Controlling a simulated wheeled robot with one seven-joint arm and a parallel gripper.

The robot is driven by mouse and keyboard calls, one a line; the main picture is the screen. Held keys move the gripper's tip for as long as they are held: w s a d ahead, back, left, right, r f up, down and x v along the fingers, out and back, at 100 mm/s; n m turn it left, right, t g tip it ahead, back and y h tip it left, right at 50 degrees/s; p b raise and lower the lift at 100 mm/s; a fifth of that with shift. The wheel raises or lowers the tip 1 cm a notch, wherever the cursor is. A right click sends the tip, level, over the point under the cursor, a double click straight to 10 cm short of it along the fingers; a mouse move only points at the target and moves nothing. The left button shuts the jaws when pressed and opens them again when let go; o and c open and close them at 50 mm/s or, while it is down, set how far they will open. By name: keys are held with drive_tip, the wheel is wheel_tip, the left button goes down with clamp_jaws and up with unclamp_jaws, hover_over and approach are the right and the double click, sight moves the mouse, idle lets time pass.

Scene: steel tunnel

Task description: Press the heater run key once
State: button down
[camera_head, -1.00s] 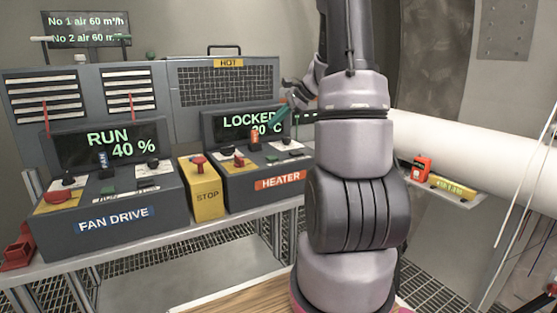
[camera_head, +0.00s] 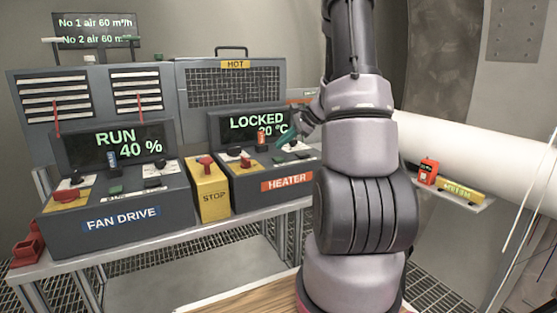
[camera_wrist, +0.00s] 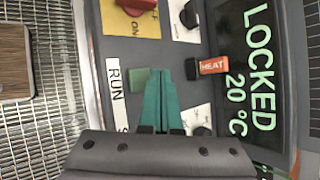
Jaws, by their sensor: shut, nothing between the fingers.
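The heater console (camera_head: 272,190) carries an orange HEATER label and a screen (camera_head: 258,128) reading LOCKED and 20 °C. In the wrist view the screen (camera_wrist: 247,80) stands at the right. The green run key (camera_wrist: 138,80) lies beside a white RUN label (camera_wrist: 115,82). My gripper (camera_wrist: 160,74) is shut and empty, its teal fingers just to the right of the key in that view. Whether they touch the panel I cannot tell. In the head view my gripper (camera_head: 288,140) is over the right part of the heater panel, where the key is hard to make out.
An orange HEAT tag (camera_wrist: 213,66) and a red ON/OFF switch (camera_wrist: 134,6) are near the fingers. The yellow STOP box (camera_head: 213,193) and fan drive console (camera_head: 120,215), reading RUN 40 %, stand to the left. A white pipe (camera_head: 470,160) runs at the right.

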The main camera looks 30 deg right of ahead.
sight(275, 158)
drive_tip(key=shift+f, duration=0.95)
drive_tip(key=shift+f, duration=0.1)
idle(1.3)
drive_tip(key=shift+f, duration=0.3)
drive_tip(key=shift+f, duration=0.45)
idle(0.6)
drive_tip(key=shift+r, duration=0.9)
drive_tip(key=shift+r, duration=2.5)
